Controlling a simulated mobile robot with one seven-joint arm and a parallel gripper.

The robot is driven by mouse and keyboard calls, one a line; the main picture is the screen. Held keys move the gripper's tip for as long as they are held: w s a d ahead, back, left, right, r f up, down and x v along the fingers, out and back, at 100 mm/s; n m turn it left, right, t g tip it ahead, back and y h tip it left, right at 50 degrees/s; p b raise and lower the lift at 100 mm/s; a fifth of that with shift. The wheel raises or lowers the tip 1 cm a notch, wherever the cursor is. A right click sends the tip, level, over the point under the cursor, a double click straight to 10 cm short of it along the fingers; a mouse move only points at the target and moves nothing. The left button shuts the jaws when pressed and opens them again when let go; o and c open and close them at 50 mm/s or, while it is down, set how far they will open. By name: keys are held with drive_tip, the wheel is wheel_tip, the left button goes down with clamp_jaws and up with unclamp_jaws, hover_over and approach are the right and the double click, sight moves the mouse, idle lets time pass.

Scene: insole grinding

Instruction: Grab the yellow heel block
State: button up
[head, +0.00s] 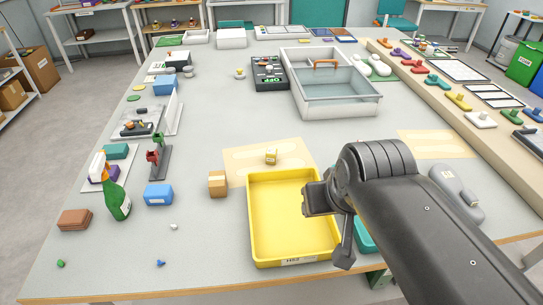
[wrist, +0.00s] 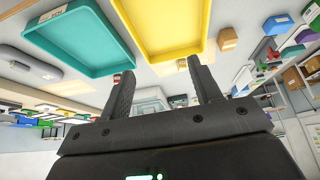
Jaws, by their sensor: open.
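The yellow heel block (head: 271,157) is small and sits on a pale yellow mat (head: 240,158), just behind the yellow tray (head: 253,235). In the wrist view a small yellowish shape beside one finger, past the tray, may be this block, but it is partly hidden. My gripper (head: 320,203) is above the right part of the yellow tray, in front of and to the right of the block, apart from it. In the wrist view my gripper (wrist: 161,68) has its two fingers spread, with nothing between them.
A tan block (head: 217,184) stands left of the mat. A teal tray (wrist: 85,42) lies beside the yellow tray, mostly hidden by my arm in the head view. A grey bin (head: 340,108) stands behind. A blue box (head: 159,194) and green spray bottle (head: 117,200) stand left.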

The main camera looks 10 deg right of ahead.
drive_tip(key=shift+o, duration=0.4)
idle(0.3)
drive_tip(key=m+g+h, duration=0.1)
drive_tip(key=m, duration=0.3)
hover_over(271, 151)
drive_tip(key=s, duration=0.3)
wheel_tip(271, 151, down, 18)
drive_tip(key=x, duration=1.1)
drive_tip(key=shift+s+a+f, duration=0.25)
drive_tip(key=shift+s+f, duration=0.05)
drive_tip(key=shift+c, duration=0.3)
